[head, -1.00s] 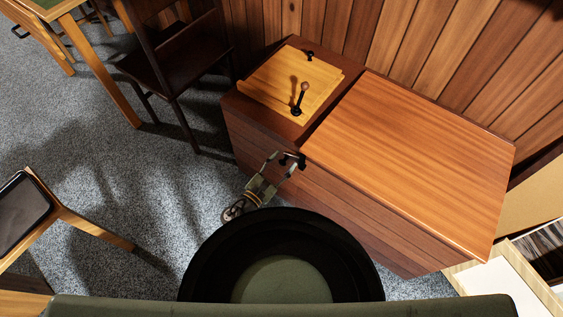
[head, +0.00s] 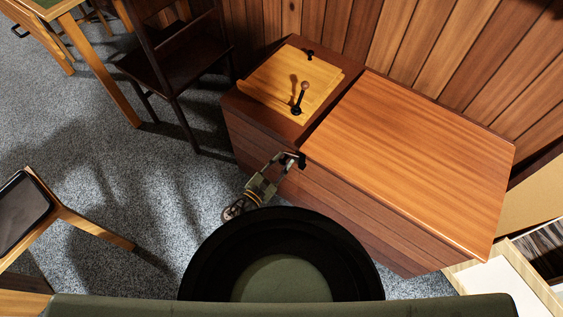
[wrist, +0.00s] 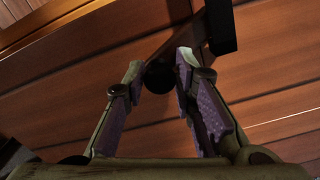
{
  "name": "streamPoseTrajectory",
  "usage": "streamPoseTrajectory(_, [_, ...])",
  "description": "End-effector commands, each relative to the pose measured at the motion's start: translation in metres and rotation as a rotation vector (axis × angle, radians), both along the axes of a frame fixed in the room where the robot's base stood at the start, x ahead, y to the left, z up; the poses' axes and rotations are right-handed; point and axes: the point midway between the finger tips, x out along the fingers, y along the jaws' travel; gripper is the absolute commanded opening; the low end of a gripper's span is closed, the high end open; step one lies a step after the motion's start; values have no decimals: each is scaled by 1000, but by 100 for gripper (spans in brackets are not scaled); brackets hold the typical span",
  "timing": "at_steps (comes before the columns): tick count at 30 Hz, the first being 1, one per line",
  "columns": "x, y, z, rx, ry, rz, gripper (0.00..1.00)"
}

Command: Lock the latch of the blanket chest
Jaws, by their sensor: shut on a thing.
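The blanket chest (head: 420,150) stands against the paneled wall, with its orange-brown lid down. Its dark latch (head: 301,160) is on the front face near the top edge, partly hidden by my gripper (head: 286,162). In the wrist view the latch (wrist: 220,28) is a dark bar with a black round end (wrist: 158,78) between my fingers. My gripper (wrist: 159,64) is shut on the latch at the chest's front. The exact contact is hard to make out.
A light wooden board (head: 285,80) with an upright knobbed lever (head: 301,95) lies on the chest's left part. A dark chair (head: 175,75) stands to the left. An open box of records (head: 540,250) is at right. Grey carpet (head: 110,190) is free at left.

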Motion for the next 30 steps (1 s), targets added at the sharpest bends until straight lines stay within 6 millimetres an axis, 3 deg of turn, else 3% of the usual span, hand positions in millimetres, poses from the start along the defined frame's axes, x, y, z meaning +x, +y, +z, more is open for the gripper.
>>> streamPoseTrajectory(12, [0,0,-1,12,-8,-1,0])
streamPoseTrajectory(23, [0,0,-4,336,-245,-1,0])
streamPoseTrajectory(30, [0,1,0,377,-273,1,0])
